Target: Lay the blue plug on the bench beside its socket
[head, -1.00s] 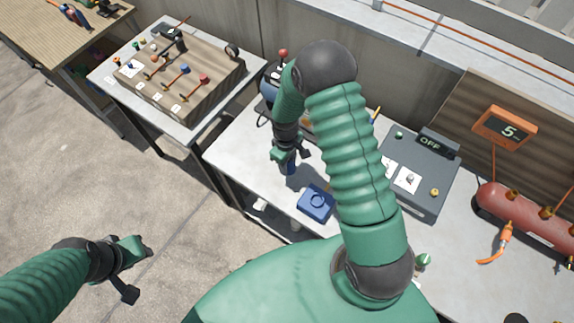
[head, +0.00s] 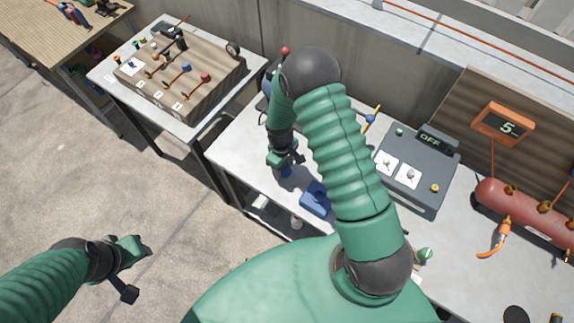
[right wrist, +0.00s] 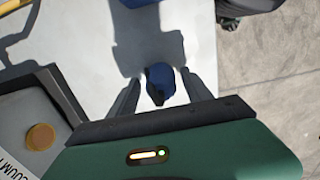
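The blue plug (head: 286,171) is at my right gripper (head: 286,163), over the left part of the grey-white bench (head: 245,150). In the right wrist view the plug (right wrist: 160,85) sits between the two fingers, with a gap showing on each side, so the gripper is open around it. I cannot tell whether the plug touches the bench. The blue socket (head: 315,199) is on the bench near its front edge, a little right of the plug and apart from it. My left gripper (head: 128,270) is open and empty above the floor at lower left.
A grey panel box (head: 418,170) reading OFF and a red tank (head: 530,217) with an orange connector (head: 504,232) stand to the right. A separate table with a lever box (head: 180,75) is at upper left. My right arm hides the bench middle.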

